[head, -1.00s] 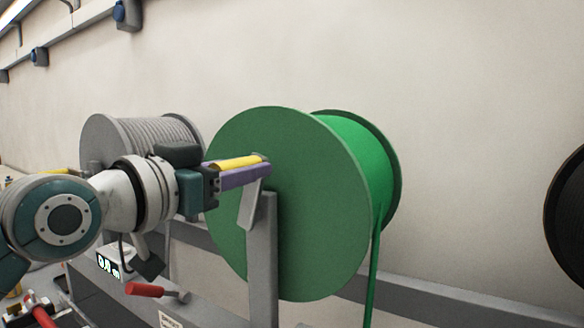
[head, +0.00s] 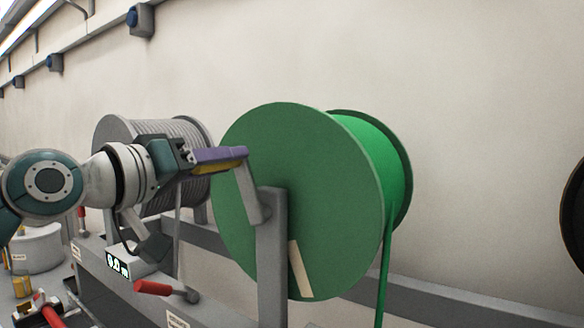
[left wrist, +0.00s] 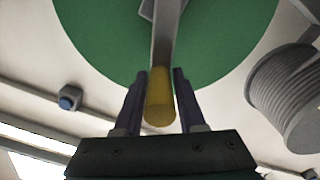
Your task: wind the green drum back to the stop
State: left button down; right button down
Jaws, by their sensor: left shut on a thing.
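The green drum (head: 290,200) stands on a grey post frame, with green line (head: 385,270) hanging from its right side. A grey crank arm (head: 251,190) slants up and left from near the post top, in front of the drum's near flange. My left gripper (head: 222,158) is shut on the yellow crank handle (head: 225,166) at the crank's upper end. The left wrist view shows the handle (left wrist: 160,98) between the purple fingers (left wrist: 158,100). A beige strip (head: 301,268) shows low on the flange, right of the post. My right gripper is out of view.
A grey drum (head: 165,135) stands behind my left arm. A lever with a red grip (head: 155,288) and a small lit display (head: 118,264), its digits hard to read, are at lower left. A black round thing (head: 574,220) is at the right edge.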

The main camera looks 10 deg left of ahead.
pick_arm(q)
jog(key=w+a+f+n+b, duration=0.2)
jog(key=a+f+n+b, duration=0.3)
jog(key=n, duration=0.7)
jog(key=shift+a+f+n+b, duration=0.15)
jog(key=shift+f+n+b, duration=0.15)
jog(key=shift+f+b, duration=0.6)
jog(key=shift+f, duration=0.2)
jog(key=c, duration=0.6)
grip_release()
jog(key=shift+s, duration=0.1)
